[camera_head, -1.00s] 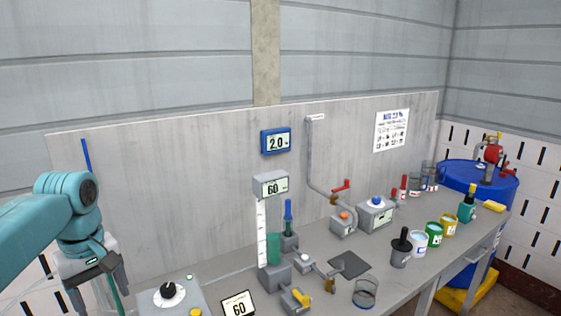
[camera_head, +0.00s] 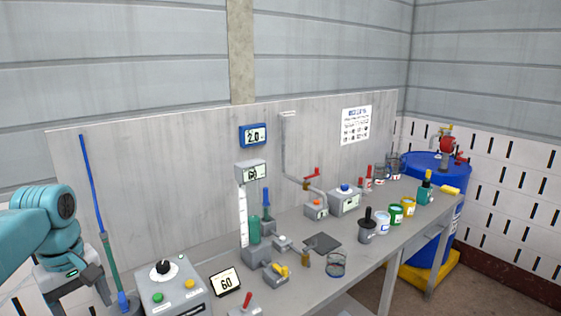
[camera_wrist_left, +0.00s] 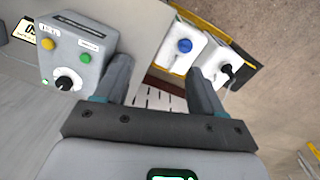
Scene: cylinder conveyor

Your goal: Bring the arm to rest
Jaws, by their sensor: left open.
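My left arm comes in at the lower left of the head view. Its left gripper (camera_head: 80,300) hangs downward beside the left end of the bench, partly cut off by the picture's edge. In the left wrist view the two dark fingers of this gripper (camera_wrist_left: 166,65) stand wide apart with nothing held between them. A white slotted surface shows in the gap. My right arm and gripper are in neither view.
A grey control box (camera_head: 170,291) with a black knob stands on the bench near my left gripper. A blue-and-green rod (camera_head: 101,215) rises close beside it. The bench (camera_head: 300,262) holds several cups and devices.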

